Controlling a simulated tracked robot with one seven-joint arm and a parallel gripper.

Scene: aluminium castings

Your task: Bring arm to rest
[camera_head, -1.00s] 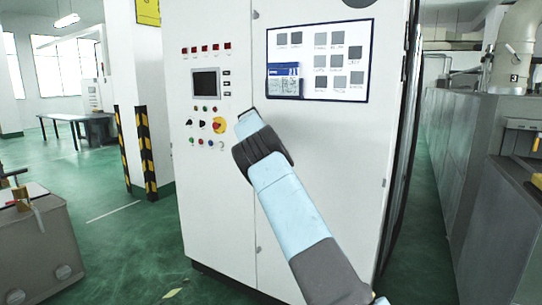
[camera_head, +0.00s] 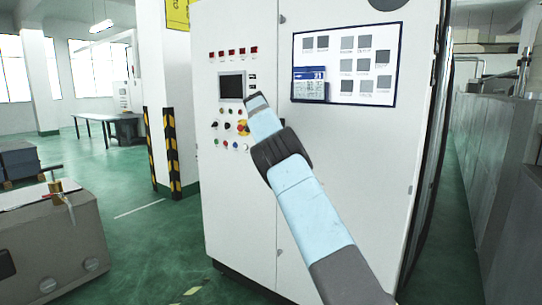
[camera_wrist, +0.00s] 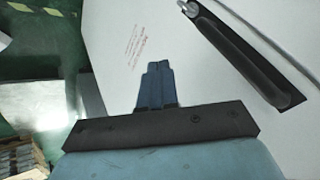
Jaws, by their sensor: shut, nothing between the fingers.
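My arm reaches up across the front of a white control cabinet (camera_head: 350,170) in the head view, with its light blue links and a dark joint showing. The fingers are not visible there. In the wrist view my gripper (camera_wrist: 157,66) is shut, its two blue-grey fingers together and nothing between them. A pale surface with small red lettering lies beyond the fingertips, and a dark handle (camera_wrist: 250,58) is at the upper right. I cannot tell how far the fingertips are from that surface.
The cabinet has a small screen (camera_head: 232,87), buttons and a notice board (camera_head: 346,64). A striped yellow-black post (camera_head: 172,150) stands to its left. A grey box-like unit (camera_head: 55,243) is at lower left. Grey machines (camera_head: 492,150) line the right. Green floor is open between.

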